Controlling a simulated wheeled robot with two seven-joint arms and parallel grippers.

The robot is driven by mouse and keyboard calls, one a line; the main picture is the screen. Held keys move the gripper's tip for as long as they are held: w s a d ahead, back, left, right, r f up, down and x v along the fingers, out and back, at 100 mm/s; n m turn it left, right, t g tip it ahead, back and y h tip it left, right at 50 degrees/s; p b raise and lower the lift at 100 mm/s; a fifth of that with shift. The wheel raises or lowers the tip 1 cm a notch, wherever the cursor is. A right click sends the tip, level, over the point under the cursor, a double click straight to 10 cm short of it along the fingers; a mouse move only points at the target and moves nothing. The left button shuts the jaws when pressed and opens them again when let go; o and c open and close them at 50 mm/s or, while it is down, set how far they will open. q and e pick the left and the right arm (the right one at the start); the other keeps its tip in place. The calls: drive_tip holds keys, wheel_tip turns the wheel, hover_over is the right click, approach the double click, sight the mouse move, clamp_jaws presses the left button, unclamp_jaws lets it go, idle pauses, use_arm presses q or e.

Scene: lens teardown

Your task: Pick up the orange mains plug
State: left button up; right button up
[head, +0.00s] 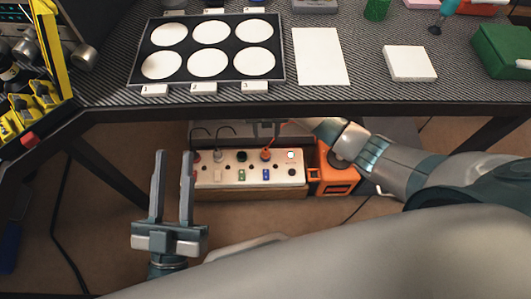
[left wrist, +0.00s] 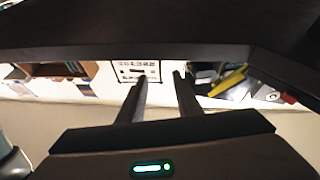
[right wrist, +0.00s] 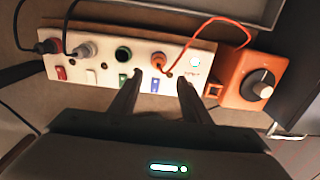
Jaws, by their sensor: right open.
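The orange mains plug (right wrist: 158,60) sits in a white power strip (right wrist: 70,60), with an orange cord curving up and right from it. In the head view the plug (head: 265,155) shows below the table edge. My right gripper (right wrist: 160,80) is open, its fingertips pointing at the strip on either side of the plug's line; whether they reach its depth I cannot tell. In the head view the right gripper (head: 265,128) is partly hidden beneath the table edge. My left gripper (head: 174,153) is open and empty, in front of the strip's left end.
Black (right wrist: 48,46), grey (right wrist: 85,50) and green (right wrist: 124,54) plugs share the strip. An orange box with a knob (right wrist: 250,80) stands at its right. The table edge (head: 300,108) overhangs. The tabletop holds a black tray (head: 208,80) of white discs.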

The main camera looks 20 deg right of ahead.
drive_tip(key=f, duration=0.1)
drive_tip(key=b, duration=0.2)
hover_over(266, 149)
wheel_tip(266, 149, down, 4)
drive_tip(key=shift+f, duration=0.25)
use_arm(q)
drive_tip(key=shift+s+a+r+t, duration=0.15)
drive_tip(key=shift+a+r+t, duration=0.2)
drive_tip(key=shift+r+t, duration=0.45)
drive_tip(key=shift+s+a+r+t, duration=0.15)
drive_tip(key=shift+a+r+t, duration=0.25)
drive_tip(key=shift+r, duration=0.6)
drive_tip(key=shift+s+a+r+t, duration=0.15)
drive_tip(key=shift+a+r+t, duration=0.1)
drive_tip(key=shift+r+t, duration=0.55)
use_arm(e)
drive_tip(key=shift+f, duration=0.3)
